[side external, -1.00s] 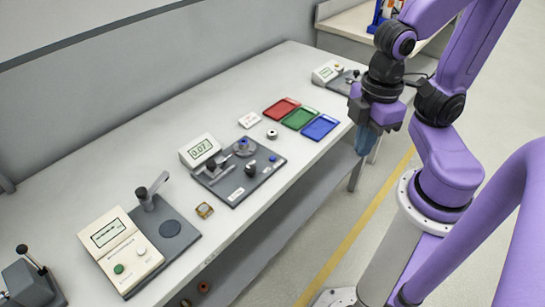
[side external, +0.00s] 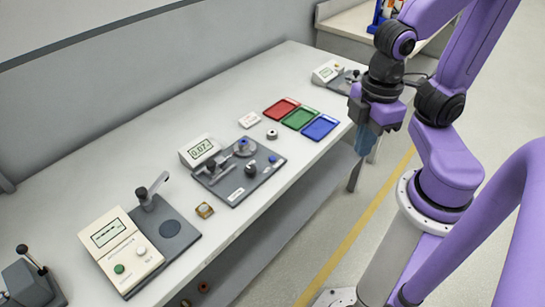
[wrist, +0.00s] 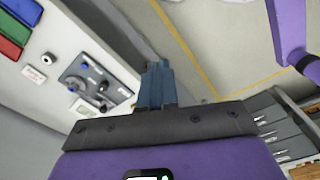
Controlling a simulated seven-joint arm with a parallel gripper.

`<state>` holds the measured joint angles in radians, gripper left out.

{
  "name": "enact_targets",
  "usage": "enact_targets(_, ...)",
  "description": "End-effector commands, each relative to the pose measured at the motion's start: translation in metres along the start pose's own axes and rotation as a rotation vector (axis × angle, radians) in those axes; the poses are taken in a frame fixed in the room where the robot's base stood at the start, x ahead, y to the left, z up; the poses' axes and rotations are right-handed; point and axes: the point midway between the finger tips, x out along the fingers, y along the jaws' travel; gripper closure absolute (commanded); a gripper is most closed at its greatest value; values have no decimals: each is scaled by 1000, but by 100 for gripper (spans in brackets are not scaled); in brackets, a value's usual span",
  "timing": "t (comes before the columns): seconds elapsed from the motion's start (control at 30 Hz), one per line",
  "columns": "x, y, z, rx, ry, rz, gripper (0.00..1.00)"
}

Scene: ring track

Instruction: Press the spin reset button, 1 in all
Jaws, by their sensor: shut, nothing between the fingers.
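My gripper (side external: 366,138) hangs shut and empty beyond the front edge of the table, right of the blue tray. In the wrist view its blue fingers (wrist: 156,82) are together, with nothing between them. A beige box (side external: 122,245) at the left of the table has a display, a green button (side external: 119,269) and a white button (side external: 141,251). A grey plate device (side external: 240,178) in mid-table has a display (side external: 201,149), a disc and dark and blue knobs; it also shows in the wrist view (wrist: 82,70). Labels are too small to read, so I cannot tell which is the spin reset button.
Red (side external: 281,109), green (side external: 299,118) and blue (side external: 320,127) trays lie near my gripper. A white card (side external: 249,121), a metal ring (side external: 271,134) and a small brass-coloured block (side external: 204,210) lie on the table. A lever box (side external: 30,281) stands at far left.

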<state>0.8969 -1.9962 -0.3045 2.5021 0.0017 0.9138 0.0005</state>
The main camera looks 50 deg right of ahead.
Motion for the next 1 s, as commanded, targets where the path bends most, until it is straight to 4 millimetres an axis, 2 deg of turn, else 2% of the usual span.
enact_targets(0.57, 2, 2, -2, 45, -8, -14, 100)
enact_targets(0.77, 8, 9, -14, 228, -35, -72, 100)
enact_targets(1.0, 16, 19, -33, 524, -74, -164, 100)
